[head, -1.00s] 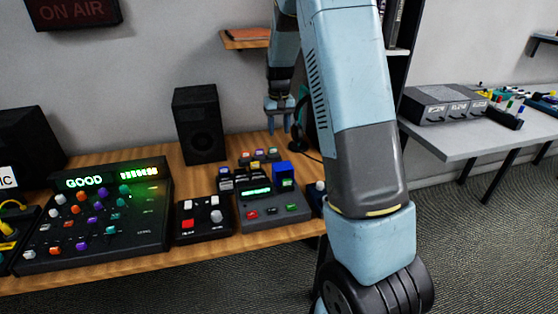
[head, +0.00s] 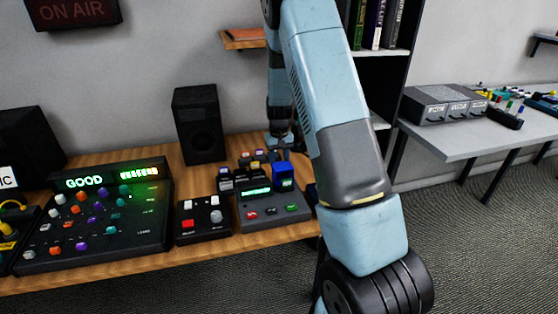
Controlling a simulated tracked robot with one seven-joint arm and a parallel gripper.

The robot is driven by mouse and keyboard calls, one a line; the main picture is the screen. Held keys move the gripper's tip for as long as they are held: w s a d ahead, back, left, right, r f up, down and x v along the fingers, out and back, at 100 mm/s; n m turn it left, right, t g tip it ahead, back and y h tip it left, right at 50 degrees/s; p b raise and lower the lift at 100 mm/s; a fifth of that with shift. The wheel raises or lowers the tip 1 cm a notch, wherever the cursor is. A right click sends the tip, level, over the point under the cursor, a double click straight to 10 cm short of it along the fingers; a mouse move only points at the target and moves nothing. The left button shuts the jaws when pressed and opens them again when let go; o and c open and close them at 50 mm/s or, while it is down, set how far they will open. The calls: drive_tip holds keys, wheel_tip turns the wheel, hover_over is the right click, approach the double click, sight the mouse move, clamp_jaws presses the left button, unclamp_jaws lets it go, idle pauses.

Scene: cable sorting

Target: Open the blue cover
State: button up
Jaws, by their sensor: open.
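The blue cover (head: 284,177) is a small bright blue box shape. It stands at the back right of a dark device with a green display (head: 257,191) on the wooden desk. It looks closed and upright. My gripper (head: 279,152) is low over the desk, just behind and above the cover, with its fingers pointing down. It is open and holds nothing that I can see. The fingertips are small and partly lost among the dark parts behind the cover, so I cannot tell whether they touch it.
Several small dark blocks (head: 241,172) sit left of the cover. A box with a red button and white knobs (head: 202,218), a large mixer panel (head: 95,222) and a black speaker (head: 199,125) stand further left. A shelf with books (head: 376,24) rises behind my arm.

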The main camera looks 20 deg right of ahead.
drive_tip(key=shift+f, duration=0.2)
drive_tip(key=shift+c, duration=0.4)
clamp_jaws()
